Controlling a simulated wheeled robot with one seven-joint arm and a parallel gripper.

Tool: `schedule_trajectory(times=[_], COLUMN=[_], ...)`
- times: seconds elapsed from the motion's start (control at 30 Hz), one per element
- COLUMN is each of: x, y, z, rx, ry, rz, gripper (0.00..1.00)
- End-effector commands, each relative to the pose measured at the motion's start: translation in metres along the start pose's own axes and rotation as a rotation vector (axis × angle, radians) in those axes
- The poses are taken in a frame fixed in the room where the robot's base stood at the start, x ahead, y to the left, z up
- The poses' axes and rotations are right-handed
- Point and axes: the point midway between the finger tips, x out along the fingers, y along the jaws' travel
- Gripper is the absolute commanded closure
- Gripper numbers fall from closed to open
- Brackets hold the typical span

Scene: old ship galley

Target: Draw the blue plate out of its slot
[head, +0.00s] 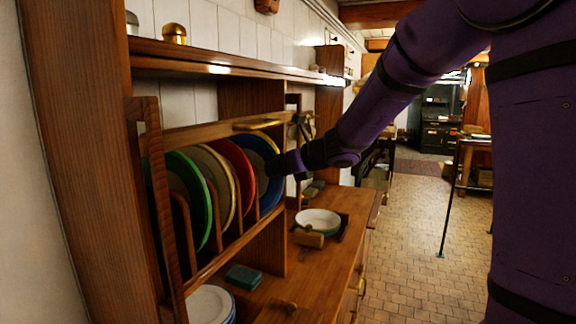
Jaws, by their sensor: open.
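The blue plate (267,150) stands upright in the wooden plate rack (186,236), at the right end of the row of plates. It has a blue rim and a paler middle. My gripper (276,166) is at the plate's right side, at the end of my purple arm. The fingers are small and dark here, and I cannot tell whether they touch the plate. The jaws are open. The lower part of the blue plate is partly hidden by the rack and the red plate beside it.
A red plate (247,181), a cream plate (228,200) and a green plate (203,217) stand to its left. A rail (206,133) crosses above them. A white bowl (318,220) sits on the counter (321,269); a teal block (243,277) lies below the rack.

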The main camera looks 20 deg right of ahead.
Motion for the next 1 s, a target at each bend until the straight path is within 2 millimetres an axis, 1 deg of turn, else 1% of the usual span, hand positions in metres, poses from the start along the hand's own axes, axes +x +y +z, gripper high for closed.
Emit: schedule_trajectory(times=[0.33,0.37,0.4,0.47,0.5,0.53,1.0], x=[0.003,0.003,0.0029,0.0029,0.0028,0.0028,0.0007], y=[0.0001,0.0001,0.0001,0.0001,0.0,0.0,0.0002], z=[0.0001,0.0001,0.0001,0.0001,0.0001,0.0001,0.0055], rx=[0.0,0.0,0.0,0.0,0.0,0.0,0.0], ry=[-0.001,-0.001,-0.001,-0.001,-0.001,-0.001,-0.003], rz=[0.0,0.0,0.0,0.0,0.0,0.0,-0.001], gripper=[0.58,0.65,0.74,0.88,0.97,1.0,1.0])
